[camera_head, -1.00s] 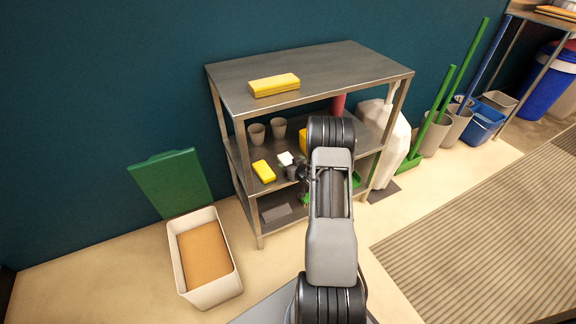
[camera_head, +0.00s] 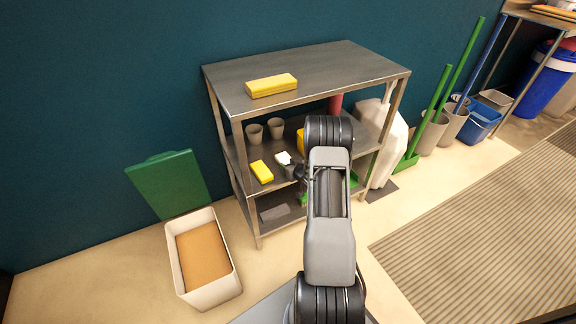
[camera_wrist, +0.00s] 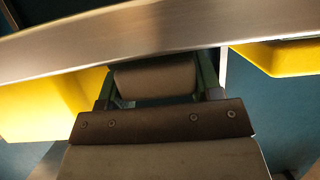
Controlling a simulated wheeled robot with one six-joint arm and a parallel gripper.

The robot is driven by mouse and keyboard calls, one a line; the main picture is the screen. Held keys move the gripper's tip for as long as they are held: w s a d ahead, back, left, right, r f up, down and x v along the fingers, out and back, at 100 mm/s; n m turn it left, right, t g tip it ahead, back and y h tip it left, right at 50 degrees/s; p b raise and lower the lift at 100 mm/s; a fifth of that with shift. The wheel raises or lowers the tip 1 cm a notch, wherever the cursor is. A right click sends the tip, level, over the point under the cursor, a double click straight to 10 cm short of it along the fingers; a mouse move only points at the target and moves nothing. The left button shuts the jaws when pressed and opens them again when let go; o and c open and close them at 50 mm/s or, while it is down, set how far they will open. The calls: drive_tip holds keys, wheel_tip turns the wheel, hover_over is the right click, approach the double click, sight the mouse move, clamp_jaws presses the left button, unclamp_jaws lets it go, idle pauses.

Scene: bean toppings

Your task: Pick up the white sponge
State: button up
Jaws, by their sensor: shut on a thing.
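The white sponge (camera_head: 283,158) shows in the head view at the middle shelf of the metal rack, with a dark green edge beside it. My gripper (camera_head: 293,170) reaches in from the right and meets the sponge, partly hidden by my arm. In the wrist view, my gripper (camera_wrist: 155,88) is shut on a pale block, the white sponge (camera_wrist: 155,78), which looks greyish in shade between the two fingers. I cannot tell whether the sponge is clear of the shelf surface.
A yellow sponge (camera_head: 261,171) lies left of my gripper, with two grey cups (camera_head: 265,131) behind. Another yellow block (camera_head: 271,85) lies on the rack's top shelf (camera_head: 330,70). A metal shelf edge (camera_wrist: 150,38) crosses the wrist view close above the fingers. An open white bin (camera_head: 232,285) stands left.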

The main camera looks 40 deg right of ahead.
drive_tip(key=shift+r, duration=0.5)
wheel_tip(320, 180, up, 3)
drive_tip(key=shift+f+p, duration=0.15)
drive_tip(key=shift+p, duration=0.65)
drive_tip(key=s+a+r+p, duration=0.2)
drive_tip(key=s+a+r, duration=0.1)
drive_tip(key=s, duration=0.3)
drive_tip(key=s+a+r+p, duration=0.1)
drive_tip(key=s+a+r, duration=0.2)
drive_tip(key=s+r, duration=0.3)
drive_tip(key=shift+s+a+p, duration=0.15)
drive_tip(key=shift+a+p, duration=0.15)
drive_tip(key=shift+p, duration=0.1)
